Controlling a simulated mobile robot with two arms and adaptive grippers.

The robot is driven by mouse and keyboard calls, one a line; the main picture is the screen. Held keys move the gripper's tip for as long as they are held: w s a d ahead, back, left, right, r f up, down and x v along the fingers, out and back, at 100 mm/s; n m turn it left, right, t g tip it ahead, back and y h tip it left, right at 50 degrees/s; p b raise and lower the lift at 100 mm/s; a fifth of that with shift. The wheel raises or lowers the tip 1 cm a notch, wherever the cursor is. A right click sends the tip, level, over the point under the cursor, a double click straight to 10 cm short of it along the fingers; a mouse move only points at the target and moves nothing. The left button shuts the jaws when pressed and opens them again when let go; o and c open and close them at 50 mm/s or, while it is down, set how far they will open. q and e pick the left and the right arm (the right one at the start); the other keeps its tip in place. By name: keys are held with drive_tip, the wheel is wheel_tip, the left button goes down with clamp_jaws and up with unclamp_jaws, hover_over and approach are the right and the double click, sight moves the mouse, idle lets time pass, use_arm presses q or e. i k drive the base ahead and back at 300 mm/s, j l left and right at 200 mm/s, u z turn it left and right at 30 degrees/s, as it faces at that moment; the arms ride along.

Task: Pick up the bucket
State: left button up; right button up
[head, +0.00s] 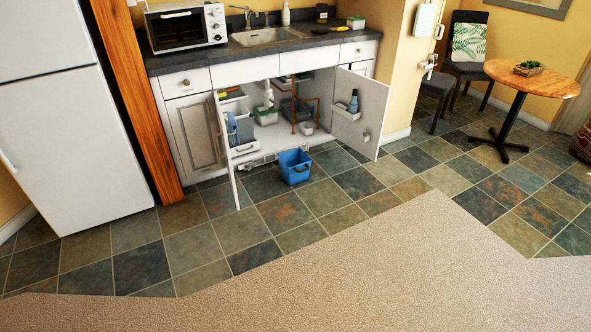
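A blue bucket (294,168) stands upright on the slate tile floor, just in front of the open sink cabinet. Its open top faces up, and what is inside is too small to tell. Neither of my grippers shows in the head view, and nothing is seen touching the bucket.
The left cabinet door (226,150) and right cabinet door (359,110) stand open on either side of the bucket. A white fridge (70,130) is at left. A round table (531,78) and chair (466,60) are at right. Tiles and beige carpet (400,270) in front are clear.

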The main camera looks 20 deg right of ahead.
sight(296, 170)
drive_tip(key=i+l, duration=0.4)
drive_tip(key=i, duration=0.25)
drive_tip(key=i+l+u, duration=0.1)
drive_tip(key=i+l, duration=0.35)
drive_tip(key=i, duration=0.2)
drive_tip(key=i+l+u, duration=0.1)
drive_tip(key=i+l, duration=0.35)
drive_tip(key=i, duration=0.2)
